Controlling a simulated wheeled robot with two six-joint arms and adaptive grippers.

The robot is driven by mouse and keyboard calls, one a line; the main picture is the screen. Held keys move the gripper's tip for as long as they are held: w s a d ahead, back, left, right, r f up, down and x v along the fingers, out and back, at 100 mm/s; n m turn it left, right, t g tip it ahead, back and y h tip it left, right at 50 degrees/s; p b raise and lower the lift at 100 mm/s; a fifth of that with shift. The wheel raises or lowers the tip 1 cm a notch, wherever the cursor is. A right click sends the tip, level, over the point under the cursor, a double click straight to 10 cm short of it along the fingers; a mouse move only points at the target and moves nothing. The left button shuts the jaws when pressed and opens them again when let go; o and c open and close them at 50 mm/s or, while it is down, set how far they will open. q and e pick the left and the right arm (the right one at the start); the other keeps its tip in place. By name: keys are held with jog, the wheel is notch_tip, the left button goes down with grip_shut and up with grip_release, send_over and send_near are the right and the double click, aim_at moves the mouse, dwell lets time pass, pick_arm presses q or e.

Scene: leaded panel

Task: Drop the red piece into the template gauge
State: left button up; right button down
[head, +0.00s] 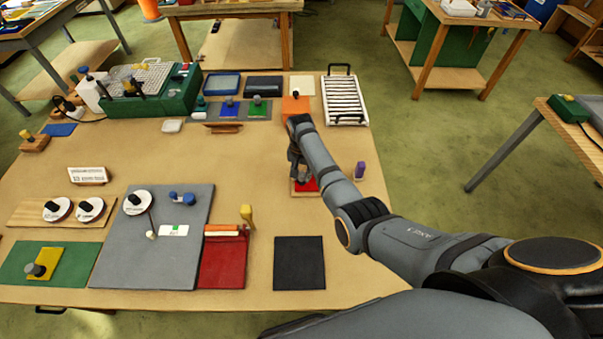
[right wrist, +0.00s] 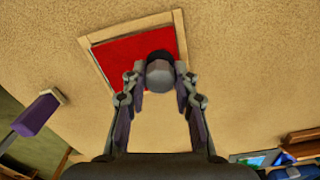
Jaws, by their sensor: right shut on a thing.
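The red piece (head: 308,185) is a flat red square with a grey knob (right wrist: 160,74) on top. It lies over the template gauge, a pale wooden frame (right wrist: 130,27) on the table. In the right wrist view the red face (right wrist: 128,58) fills the inside of the frame, its edges about parallel to the frame's. My right gripper (right wrist: 160,80) is shut on the knob, above the frame; it also shows in the head view (head: 299,176). I cannot tell whether the piece sits down in the frame or hovers slightly over it. My left gripper is not in view.
A purple block (head: 360,170) stands right of the gauge. An orange block (head: 295,106) and a white slatted rack (head: 345,100) are behind. A black mat (head: 299,263) and a red tray (head: 222,265) lie in front.

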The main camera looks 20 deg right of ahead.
jog(key=shift+f+b, duration=0.3)
jog(key=shift+f, duration=0.25)
jog(key=c, duration=1)
grip_release()
jog(key=shift+o, duration=0.2)
notch_tip(320, 180, up, 12)
